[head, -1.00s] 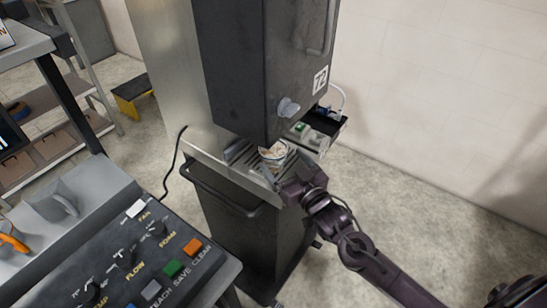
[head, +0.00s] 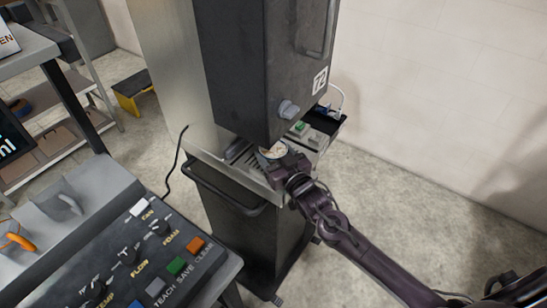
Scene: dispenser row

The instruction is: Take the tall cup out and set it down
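The cup (head: 273,150) stands on the slatted tray (head: 236,151) under the dark dispenser (head: 240,70). Its round top shows light contents. My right gripper (head: 277,162) is at the near side of the cup and covers its lower part. The fingertips are hidden or too small to tell, so I cannot see whether they are closed on it. My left gripper is not in view.
A control panel (head: 150,262) with knobs and coloured buttons fills the lower left. A small black tray (head: 325,128) with small items sits beside the dispenser at right. A bar handle (head: 222,195) crosses the lower cabinet. The floor at right is clear.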

